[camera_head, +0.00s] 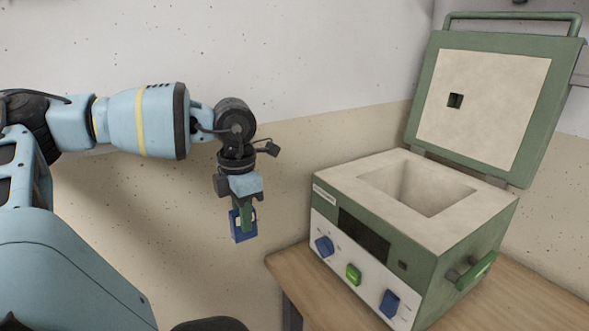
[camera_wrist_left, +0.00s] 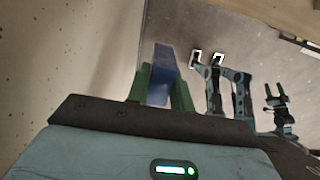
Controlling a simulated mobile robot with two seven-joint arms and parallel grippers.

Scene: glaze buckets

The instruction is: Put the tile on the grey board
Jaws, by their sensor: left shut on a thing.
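A blue tile (camera_head: 237,229) hangs below my left gripper (camera_head: 246,215), whose green fingers are shut on it. The gripper points down, in front of the wall and to the left of the wooden table, clear of everything. In the left wrist view the blue tile (camera_wrist_left: 160,78) stands between the two green fingers of my left gripper (camera_wrist_left: 161,88), with the floor far below. I see no grey board in either view.
A green and white kiln (camera_head: 411,255) with an open lid (camera_head: 490,95) and an empty-looking chamber stands on the wooden table (camera_head: 290,268). Blue and green knobs are on its front, and a green handle is on its side. A plain wall is behind my left arm.

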